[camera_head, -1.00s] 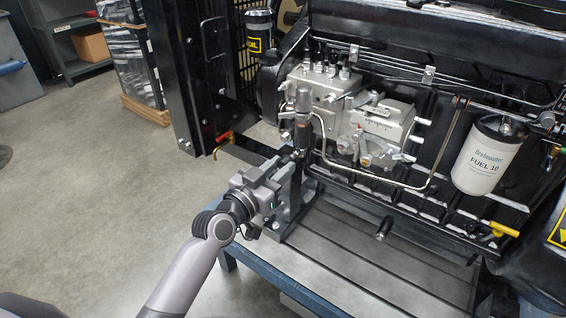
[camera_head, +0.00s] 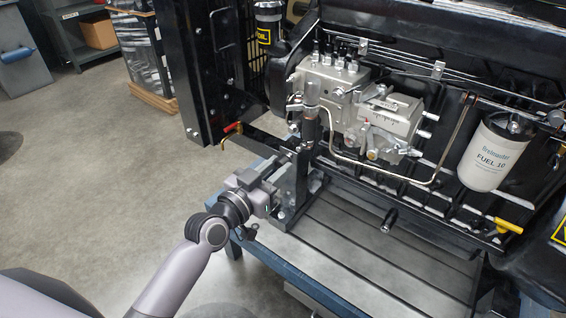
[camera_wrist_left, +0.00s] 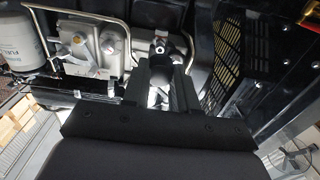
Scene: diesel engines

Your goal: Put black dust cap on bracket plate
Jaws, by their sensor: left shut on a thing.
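My left gripper (camera_head: 274,190) is low beside the dark upright bracket plate (camera_head: 301,178), at the front left of the engine. The left wrist view shows its two dark fingers (camera_wrist_left: 162,88) close together, pointing toward the engine. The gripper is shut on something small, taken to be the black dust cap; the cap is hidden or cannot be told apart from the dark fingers. A dark cylinder with a light end (camera_wrist_left: 160,46) stands beyond the fingertips. My right gripper is in neither view.
The silver fuel pump (camera_head: 388,122) and a bent metal pipe (camera_head: 345,160) are just right of the bracket. A white fuel filter (camera_head: 490,155) hangs further right. A red-handled valve (camera_head: 232,128) sticks out at left.

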